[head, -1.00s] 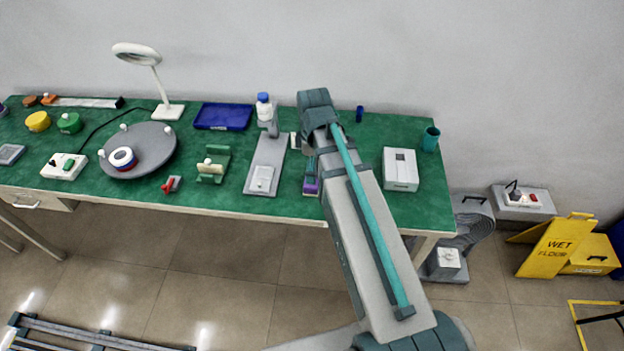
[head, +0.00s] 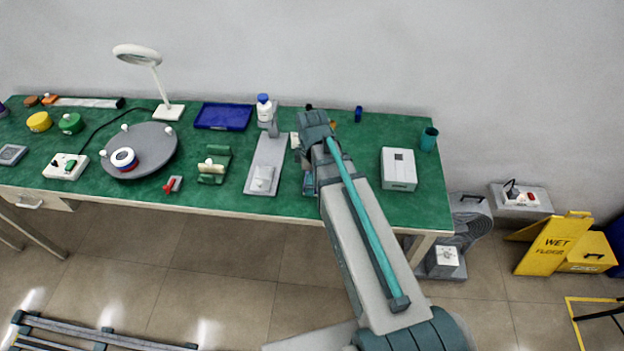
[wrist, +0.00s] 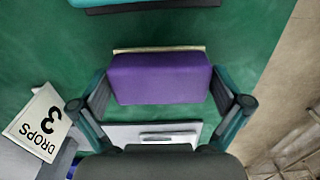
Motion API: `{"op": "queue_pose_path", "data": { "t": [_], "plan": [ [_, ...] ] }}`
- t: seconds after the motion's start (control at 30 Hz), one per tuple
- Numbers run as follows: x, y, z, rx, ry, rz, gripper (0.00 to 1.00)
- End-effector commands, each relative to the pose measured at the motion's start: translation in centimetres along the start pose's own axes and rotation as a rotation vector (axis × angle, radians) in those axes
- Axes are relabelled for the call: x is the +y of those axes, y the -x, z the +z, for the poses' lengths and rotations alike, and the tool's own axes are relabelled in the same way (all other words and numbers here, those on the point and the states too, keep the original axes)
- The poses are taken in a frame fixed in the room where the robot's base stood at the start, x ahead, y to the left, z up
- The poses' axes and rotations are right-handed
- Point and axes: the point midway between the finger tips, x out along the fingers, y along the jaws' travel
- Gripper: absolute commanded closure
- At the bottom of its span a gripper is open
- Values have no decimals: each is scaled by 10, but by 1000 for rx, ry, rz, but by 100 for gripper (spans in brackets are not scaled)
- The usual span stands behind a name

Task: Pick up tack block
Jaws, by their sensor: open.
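A purple block (wrist: 160,78), which I take to be the tack block, has a pale layer showing along its far edge. In the wrist view it lies between the two fingers of my gripper (wrist: 161,93). The fingers are open, one at each short end of the block, with little gap. I cannot tell whether they touch it. In the head view my gripper (head: 309,183) is low over the green table near its front edge, and the purple block is hidden there.
In the head view a grey stand (head: 266,160) with a bottle (head: 264,107) is just left of my arm. A white box (head: 398,170) stands to the right on the green table (head: 425,200).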

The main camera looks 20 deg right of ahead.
Motion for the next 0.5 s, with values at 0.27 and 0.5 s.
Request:
{"op": "queue_pose_path", "data": {
  "t": [0.27, 0.5],
  "plan": [
    [0, 0, 0, 0, 0, 0, 32],
    [0, 0, 0, 0, 0, 0, 42]
  ]
}}
